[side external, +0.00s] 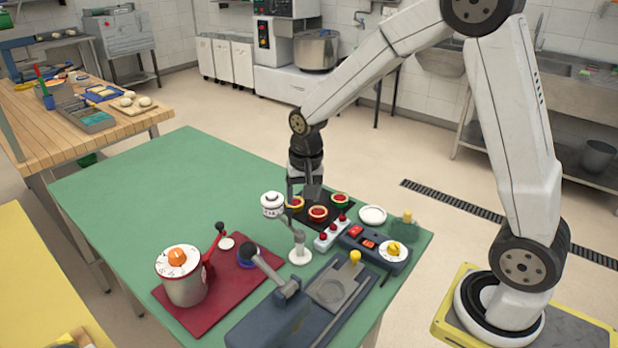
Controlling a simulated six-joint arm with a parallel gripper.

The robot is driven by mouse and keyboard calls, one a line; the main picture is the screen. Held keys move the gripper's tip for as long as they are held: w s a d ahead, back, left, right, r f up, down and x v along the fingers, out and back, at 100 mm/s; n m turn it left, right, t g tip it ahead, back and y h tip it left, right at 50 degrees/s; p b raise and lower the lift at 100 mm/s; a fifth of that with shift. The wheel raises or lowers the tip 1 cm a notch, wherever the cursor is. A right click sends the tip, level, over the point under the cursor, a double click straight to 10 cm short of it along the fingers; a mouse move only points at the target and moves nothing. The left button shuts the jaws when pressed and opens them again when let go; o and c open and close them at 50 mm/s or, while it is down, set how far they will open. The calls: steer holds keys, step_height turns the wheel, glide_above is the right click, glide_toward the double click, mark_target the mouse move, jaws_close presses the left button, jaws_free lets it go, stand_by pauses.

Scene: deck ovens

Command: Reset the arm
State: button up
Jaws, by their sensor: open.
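My arm comes in from the right of the side external view and reaches over the green table (150,190). My gripper (303,196) points down, low over the back of a dark panel (333,222) that carries several red round parts with coloured rims. The fingers are small and dark and partly merge with the panel behind them. The gripper is open, and I see nothing held between the fingers. Whether the fingertips touch the panel cannot be told.
Close by stand a white-headed post (299,252), a grey box with red switches (373,247), a blue-grey lever device (290,310) and a red board (225,285) bearing a pot with an orange knob (183,275). The table's left part is clear. A wooden bench (110,125) stands behind left.

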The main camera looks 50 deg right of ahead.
steer(key=s+a+f+n+t, duration=0.1)
steer(key=s+a+n, duration=0.2)
steer(key=s+n, duration=0.4)
steer(key=s, duration=0.6)
steer(key=shift+s+n+t, duration=0.2)
steer(key=shift+n+t, duration=0.1)
steer(key=shift+n, duration=0.1)
